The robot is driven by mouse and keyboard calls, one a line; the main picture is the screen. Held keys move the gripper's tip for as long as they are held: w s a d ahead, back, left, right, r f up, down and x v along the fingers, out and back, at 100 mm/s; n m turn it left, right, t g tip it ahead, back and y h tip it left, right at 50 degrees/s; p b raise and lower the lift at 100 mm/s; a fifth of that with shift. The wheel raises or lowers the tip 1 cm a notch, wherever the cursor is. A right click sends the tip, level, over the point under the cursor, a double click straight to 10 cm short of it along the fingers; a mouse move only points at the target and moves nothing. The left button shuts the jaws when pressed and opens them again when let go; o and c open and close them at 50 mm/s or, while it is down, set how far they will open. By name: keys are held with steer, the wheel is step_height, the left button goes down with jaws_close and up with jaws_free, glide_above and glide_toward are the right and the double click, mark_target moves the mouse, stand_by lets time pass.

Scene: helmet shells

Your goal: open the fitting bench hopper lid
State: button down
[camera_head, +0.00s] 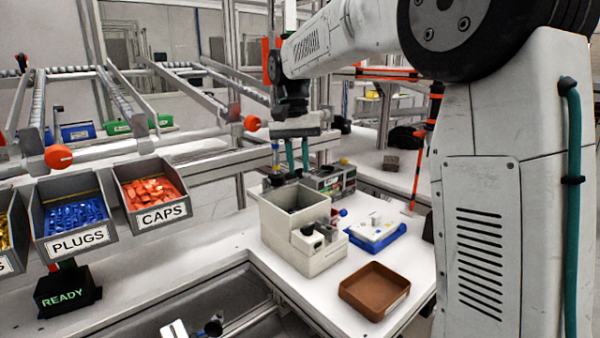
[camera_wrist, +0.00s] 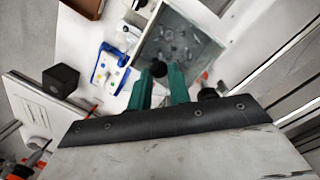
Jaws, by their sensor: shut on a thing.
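The fitting bench hopper (camera_head: 312,260) is a beige box on the white bench, with a grey, open-looking top in the head view. In the wrist view, the hopper (camera_wrist: 180,45) shows a grey inside with several round shapes. I cannot clearly make out its lid, or whether the lid is clear or raised. My gripper (camera_head: 297,168) points down at the hopper's far rim, its green fingers close together. In the wrist view, my gripper (camera_wrist: 159,80) is shut on a black knob (camera_wrist: 160,68). A second black knob (camera_wrist: 207,93) sits to the right.
A brown tray (camera_head: 374,291) and a blue tray with white parts (camera_head: 377,235) lie to the right of the hopper. Grey bins of plugs (camera_head: 74,216) and caps (camera_head: 153,191) hang at the left, above a READY sign (camera_head: 65,295). A small dark box (camera_wrist: 61,77) stands farther off.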

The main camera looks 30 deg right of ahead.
steer(key=shift+w+a+r, duration=0.25)
steer(key=shift+w+a, duration=0.1)
steer(key=shift+w, duration=0.4)
steer(key=shift+w+a+r, duration=0.2)
steer(key=shift+w+a, duration=0.1)
steer(key=shift+w, duration=0.45)
steer(key=c, duration=1.6)
jaws_free()
steer(key=o, duration=0.3)
steer(key=shift+w+a+f, duration=0.1)
steer(key=shift+w+a, duration=0.05)
steer(key=shift+a, duration=0.2)
steer(key=shift+d, duration=0.3)
steer(key=shift+d, duration=0.15)
steer(key=shift+r, duration=0.3)
